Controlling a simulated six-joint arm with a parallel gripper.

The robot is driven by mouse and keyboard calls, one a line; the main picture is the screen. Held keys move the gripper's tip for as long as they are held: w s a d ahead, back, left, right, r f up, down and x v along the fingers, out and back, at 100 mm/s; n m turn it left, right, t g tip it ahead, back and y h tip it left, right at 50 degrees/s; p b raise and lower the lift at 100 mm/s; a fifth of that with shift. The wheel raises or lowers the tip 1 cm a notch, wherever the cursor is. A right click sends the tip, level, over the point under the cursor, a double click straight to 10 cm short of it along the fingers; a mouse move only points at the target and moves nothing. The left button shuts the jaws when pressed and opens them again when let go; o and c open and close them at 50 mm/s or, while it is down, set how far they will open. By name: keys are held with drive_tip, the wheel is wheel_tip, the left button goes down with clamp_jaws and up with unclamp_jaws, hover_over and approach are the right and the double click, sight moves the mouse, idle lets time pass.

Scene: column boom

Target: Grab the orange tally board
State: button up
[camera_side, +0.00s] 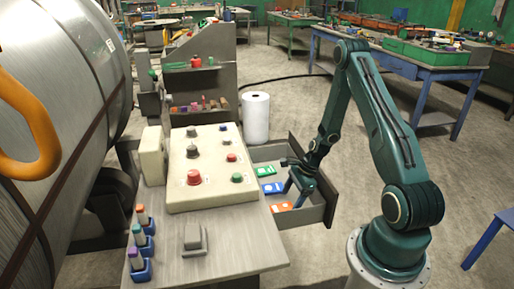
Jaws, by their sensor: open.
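The orange tally board (281,207) lies flat in the open grey drawer (318,213), at its near end. A blue board (273,187) and a green board (265,171) lie behind it in the same drawer. My gripper (296,197) is inside the drawer, pointing down, just right of the orange and blue boards. It is open and appears empty. The fingertips are small and dark here, so I cannot tell whether they touch the orange board, and they may hide part of it.
The drawer walls surround my gripper closely. Left of it stands a desk with a sloped control panel (212,168) carrying several buttons and knobs. Blue holders with coloured markers (142,243) stand at the desk's left edge. A white roll (256,117) stands behind the drawer.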

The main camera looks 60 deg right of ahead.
sight(286, 207)
drive_tip(key=shift+x, duration=1.65)
drive_tip(key=shift+d, duration=0.1)
drive_tip(key=shift+c, duration=0.2)
drive_tip(key=c, duration=1)
